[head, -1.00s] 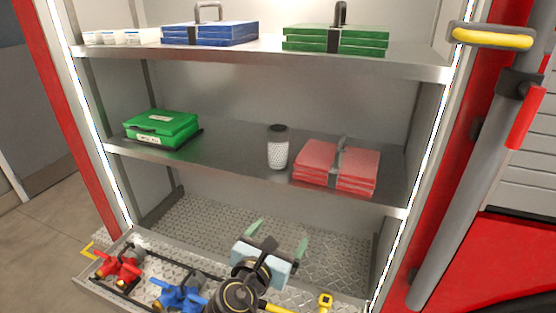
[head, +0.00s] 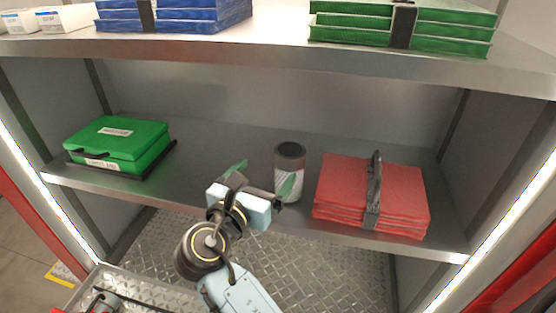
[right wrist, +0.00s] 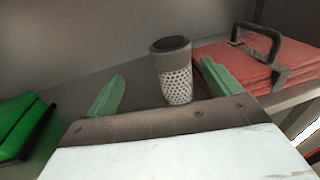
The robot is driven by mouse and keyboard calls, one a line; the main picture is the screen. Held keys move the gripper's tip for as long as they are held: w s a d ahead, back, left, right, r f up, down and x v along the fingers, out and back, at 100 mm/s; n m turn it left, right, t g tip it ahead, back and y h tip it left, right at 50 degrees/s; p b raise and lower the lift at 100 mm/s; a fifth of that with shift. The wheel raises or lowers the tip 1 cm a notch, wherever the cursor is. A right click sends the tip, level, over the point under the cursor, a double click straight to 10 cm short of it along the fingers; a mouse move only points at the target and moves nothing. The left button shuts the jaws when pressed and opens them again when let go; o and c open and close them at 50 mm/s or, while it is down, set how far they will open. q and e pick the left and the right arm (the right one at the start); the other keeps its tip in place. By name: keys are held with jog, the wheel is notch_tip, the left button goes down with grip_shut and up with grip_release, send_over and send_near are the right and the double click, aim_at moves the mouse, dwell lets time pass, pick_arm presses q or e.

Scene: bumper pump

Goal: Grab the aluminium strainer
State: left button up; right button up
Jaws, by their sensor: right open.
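The aluminium strainer (head: 289,170) is a perforated silver cylinder with a dark top. It stands upright on the middle shelf, left of the red folded stack. My right gripper (head: 262,182) is open with green fingers, at the shelf's front edge, in front of and slightly left of the strainer. In the head view the right finger overlaps the strainer's lower part. In the right wrist view the strainer (right wrist: 173,72) stands beyond the fingers, between them but nearer the right one; nothing is held. My left gripper is not in view.
The red stack (head: 335,190) with a black strap handle lies close right of the strainer. A green first aid case (head: 118,142) sits at the shelf's left. The upper shelf (head: 270,50) overhangs, bearing blue and green stacks. The shelf between case and strainer is clear.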

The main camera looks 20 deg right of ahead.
aim_at(291, 148)
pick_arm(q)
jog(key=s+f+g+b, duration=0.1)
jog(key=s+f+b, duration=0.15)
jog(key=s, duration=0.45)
pick_arm(e)
jog(key=d, duration=0.1)
jog(key=w+d, duration=0.1)
jog(key=d, duration=0.2)
jog(key=shift+w, duration=0.4)
jog(key=shift+x, duration=1.05)
jog(key=shift+w+d+b, duration=0.25)
jog(key=shift+b, duration=0.25)
jog(key=b+x, duration=0.2)
jog(key=x, duration=0.1)
jog(key=shift+d, duration=0.35)
jog(key=shift+w+d+b, duration=0.25)
jog(key=shift+b, duration=0.2)
jog(key=shift+w+d+r, duration=0.1)
jog(key=shift+d, duration=0.1)
jog(key=shift+r, duration=0.1)
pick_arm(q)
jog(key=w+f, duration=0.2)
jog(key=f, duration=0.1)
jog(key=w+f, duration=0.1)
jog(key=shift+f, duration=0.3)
pick_arm(e)
grip_shut()
